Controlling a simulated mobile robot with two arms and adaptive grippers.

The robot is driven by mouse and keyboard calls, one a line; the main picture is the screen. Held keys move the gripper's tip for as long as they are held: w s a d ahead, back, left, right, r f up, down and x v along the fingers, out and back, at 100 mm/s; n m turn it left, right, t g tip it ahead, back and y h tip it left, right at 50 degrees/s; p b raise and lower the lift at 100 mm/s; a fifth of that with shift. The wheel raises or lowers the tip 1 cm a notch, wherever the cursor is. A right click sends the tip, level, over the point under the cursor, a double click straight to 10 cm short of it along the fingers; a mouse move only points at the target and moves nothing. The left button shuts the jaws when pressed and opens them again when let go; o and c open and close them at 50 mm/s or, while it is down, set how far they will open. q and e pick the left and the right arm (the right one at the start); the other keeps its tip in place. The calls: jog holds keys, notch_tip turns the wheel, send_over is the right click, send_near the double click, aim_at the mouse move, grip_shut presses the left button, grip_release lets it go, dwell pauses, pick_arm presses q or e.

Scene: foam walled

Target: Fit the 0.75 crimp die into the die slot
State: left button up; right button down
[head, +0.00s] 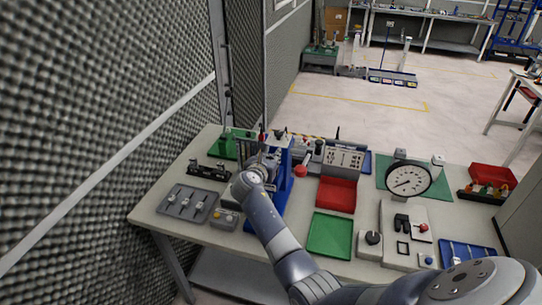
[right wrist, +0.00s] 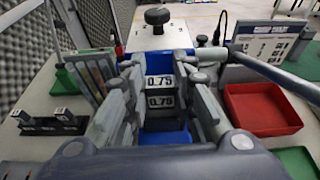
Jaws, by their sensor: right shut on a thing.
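My right gripper (head: 262,163) is at the blue press (head: 284,185) on the bench. In the right wrist view, its fingers (right wrist: 160,98) are shut on the crimp die (right wrist: 159,91), a small block with two white 0.75 labels facing the camera. Blue surface shows below and behind the die. A grey press head with a black knob (right wrist: 158,17) stands beyond it. The die slot is hidden behind the die and fingers, so I cannot tell whether the die is touching or inside it. My left gripper is in neither view.
A black rack (head: 208,171) with labelled blocks is left of the press. A grey tray (head: 172,207) and a button box (head: 224,219) are nearer. A red tray (head: 337,196), a green tray (head: 330,236) and a dial gauge (head: 408,181) are to the right. A foam wall borders the left.

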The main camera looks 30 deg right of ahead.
jog(key=shift+f, duration=0.35)
jog(key=c, duration=1.3)
grip_release()
jog(key=v, duration=1.2)
jog(key=shift+a, duration=0.1)
